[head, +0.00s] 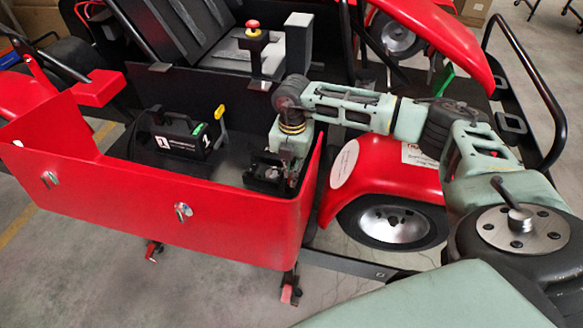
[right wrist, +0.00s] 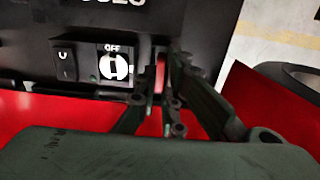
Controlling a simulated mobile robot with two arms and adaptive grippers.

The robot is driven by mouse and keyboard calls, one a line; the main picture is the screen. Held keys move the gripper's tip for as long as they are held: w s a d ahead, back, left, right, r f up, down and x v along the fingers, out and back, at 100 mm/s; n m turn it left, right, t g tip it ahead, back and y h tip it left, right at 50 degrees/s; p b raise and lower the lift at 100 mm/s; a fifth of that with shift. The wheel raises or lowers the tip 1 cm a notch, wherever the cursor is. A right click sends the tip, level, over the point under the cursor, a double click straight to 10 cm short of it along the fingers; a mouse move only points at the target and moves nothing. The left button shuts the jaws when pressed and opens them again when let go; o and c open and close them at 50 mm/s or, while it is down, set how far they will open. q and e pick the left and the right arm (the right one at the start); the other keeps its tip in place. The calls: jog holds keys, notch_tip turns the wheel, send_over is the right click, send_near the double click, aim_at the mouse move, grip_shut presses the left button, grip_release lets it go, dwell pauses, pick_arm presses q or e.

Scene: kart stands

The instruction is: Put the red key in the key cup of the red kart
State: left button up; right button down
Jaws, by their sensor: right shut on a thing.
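The red kart (head: 240,222) fills the middle of the head view, with its red-walled front bay open at the top. My right gripper (head: 266,176) reaches down into the right end of that bay. In the right wrist view its fingers (right wrist: 166,98) are closed on a small red thing (right wrist: 159,70), which looks like the red key; the fingers hide most of it. It is close beside a black panel (right wrist: 30,30) with a switch marked OFF (right wrist: 115,66). I cannot make out the key cup. My left gripper is not in view.
A black box (head: 180,142) marked 1 stands in the bay, left of my right gripper. A yellow-handled piece (head: 220,118) rises beside it. A red-topped post (head: 252,30) stands behind. A red fender and wheel (head: 392,222) are to the right.

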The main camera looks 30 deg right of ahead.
jog(key=shift+f, duration=0.2)
jog(key=c, duration=1.9)
grip_release()
jog(key=shift+r, duration=0.1)
jog(key=shift+o, duration=0.2)
jog(key=shift+r, duration=0.4)
notch_tip(320, 180, up, 12)
jog(key=b, duration=0.3)
jog(key=shift+f+b, duration=0.2)
jog(key=shift+b, duration=0.1)
